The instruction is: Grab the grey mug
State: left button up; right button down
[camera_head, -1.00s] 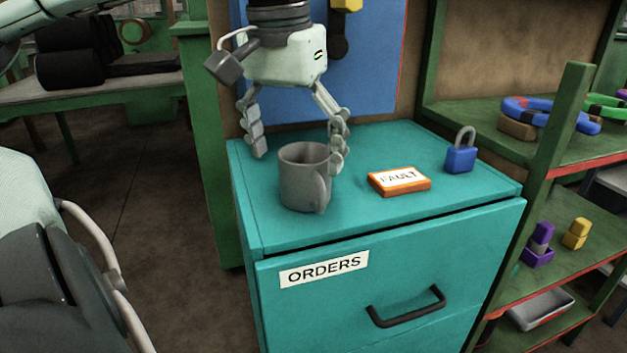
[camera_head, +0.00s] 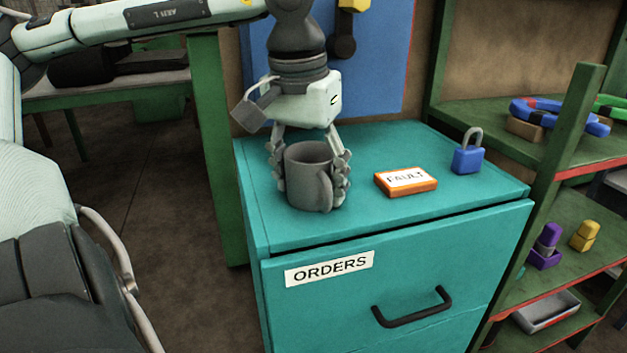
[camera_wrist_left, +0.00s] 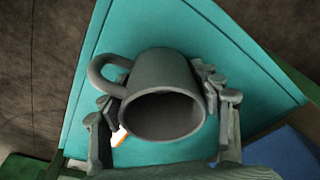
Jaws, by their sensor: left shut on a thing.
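The grey mug (camera_head: 308,178) stands upright on the teal cabinet top (camera_head: 420,220), near its left side. Its handle faces the front right in the head view. My left gripper (camera_head: 311,178) comes down from above with one finger on each side of the mug and is shut on its body. In the left wrist view, the mug (camera_wrist_left: 160,85) lies between the two fingers of the left gripper (camera_wrist_left: 160,95), with its open mouth toward the camera. My right gripper is not in view.
An orange block labelled FAULT (camera_head: 406,181) lies right of the mug, and a blue padlock (camera_head: 467,158) stands behind it. A green shelf (camera_head: 555,150) with rings and small blocks is at the right. The cabinet's front left top is clear.

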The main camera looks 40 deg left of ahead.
pick_arm(q)
jog(key=shift+c, duration=1.1)
jog(key=shift+r, duration=0.1)
